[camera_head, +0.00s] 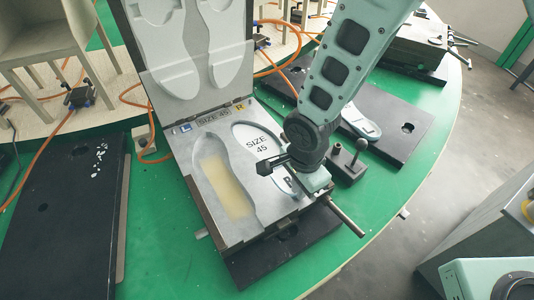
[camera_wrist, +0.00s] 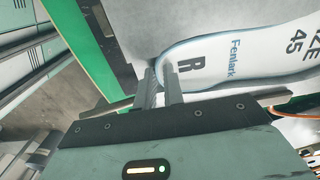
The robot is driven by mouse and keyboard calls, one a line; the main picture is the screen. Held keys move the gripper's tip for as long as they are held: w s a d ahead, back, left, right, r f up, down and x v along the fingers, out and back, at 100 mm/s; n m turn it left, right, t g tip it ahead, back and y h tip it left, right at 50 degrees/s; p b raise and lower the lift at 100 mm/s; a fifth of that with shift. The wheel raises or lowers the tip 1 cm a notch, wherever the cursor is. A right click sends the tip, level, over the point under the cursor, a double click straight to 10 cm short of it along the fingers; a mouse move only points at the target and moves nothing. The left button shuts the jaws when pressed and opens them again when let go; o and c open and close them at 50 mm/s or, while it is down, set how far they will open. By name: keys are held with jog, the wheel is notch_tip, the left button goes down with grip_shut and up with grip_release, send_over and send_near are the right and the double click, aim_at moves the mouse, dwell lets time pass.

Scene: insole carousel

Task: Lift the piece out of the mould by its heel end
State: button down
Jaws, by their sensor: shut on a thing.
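The mould (camera_head: 180,160) lies open, its lid (camera_head: 195,80) tipped up behind it. The piece, a white insole marked SIZE 45 (camera_head: 256,142), is at the right cavity, its heel end toward the front and partly covered by my arm. My gripper (camera_head: 287,182) is at that heel end. In the wrist view the insole (camera_wrist: 238,58) shows "Fenlark" and a large R. My gripper's two fingers (camera_wrist: 160,82) are close together, shut on the insole's heel edge. I cannot tell whether the heel is raised off the mould. The left cavity (camera_head: 225,185) holds no insole and has a yellowish floor.
The mould stands on a green round table (camera_head: 160,255). A post with a ball knob (camera_head: 358,150) stands close right of my gripper. Another white and blue insole (camera_head: 362,126) lies on a black plate (camera_head: 395,135). Orange hoses (camera_head: 275,68) run behind the mould.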

jog(key=shift+r, duration=0.1)
dwell(0.3)
jog(key=shift+r+p, duration=1.85)
jog(key=shift+r, duration=0.6)
